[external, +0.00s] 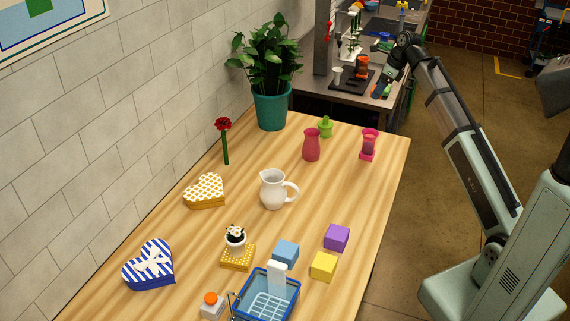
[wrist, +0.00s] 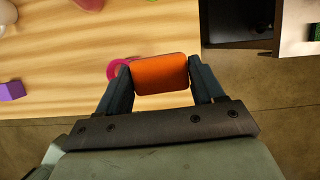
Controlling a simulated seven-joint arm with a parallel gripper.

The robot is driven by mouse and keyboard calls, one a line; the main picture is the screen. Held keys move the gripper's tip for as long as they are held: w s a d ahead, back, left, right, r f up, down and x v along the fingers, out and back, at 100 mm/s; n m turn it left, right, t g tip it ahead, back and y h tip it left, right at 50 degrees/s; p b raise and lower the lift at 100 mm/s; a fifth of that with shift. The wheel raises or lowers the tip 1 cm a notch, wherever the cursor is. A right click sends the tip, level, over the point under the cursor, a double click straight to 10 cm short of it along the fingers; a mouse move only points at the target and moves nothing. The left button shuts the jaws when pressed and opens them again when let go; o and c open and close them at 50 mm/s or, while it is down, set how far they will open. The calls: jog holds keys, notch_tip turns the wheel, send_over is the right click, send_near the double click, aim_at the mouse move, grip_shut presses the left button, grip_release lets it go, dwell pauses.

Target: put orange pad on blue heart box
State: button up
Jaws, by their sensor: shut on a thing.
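The orange pad (wrist: 160,74) is a flat block with rounded corners. My gripper (wrist: 160,80) is shut on it, with a dark finger at each side. In the external view my gripper (external: 384,84) is raised beyond the table's far right corner, and the pad is too small there to make out clearly. The blue heart box (external: 148,267) has blue and white stripes and a white bow. It sits at the near left of the wooden table, by the wall, far from my gripper. Its top looks bare.
A pink vase (external: 369,145) stands near my gripper. A red vase (external: 311,145), white pitcher (external: 272,189), red flower (external: 223,125) and yellow heart box (external: 204,192) stand between. A white pot (external: 235,240) and blue basket (external: 268,299) are right of the blue box.

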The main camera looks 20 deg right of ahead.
jog(key=s+a+n+g+y, duration=0.15)
jog(key=a+n, duration=0.55)
jog(key=a, duration=4)
jog(key=n+g, duration=0.3)
jog(key=n, duration=0.3)
send_over(150, 264)
jog(key=d, duration=0.1)
jog(key=shift+h, duration=0.35)
jog(key=shift+w+d+f, duration=0.1)
jog(key=shift+f, duration=2.45)
jog(key=shift+w+d+f, duration=0.1)
jog(key=shift+w+f, duration=0.05)
jog(key=shift+f, duration=2.35)
jog(key=shift+w+d+f, duration=0.1)
jog(key=shift+f, duration=2.45)
jog(key=shift+f, duration=0.15)
jog(key=o, duration=1)
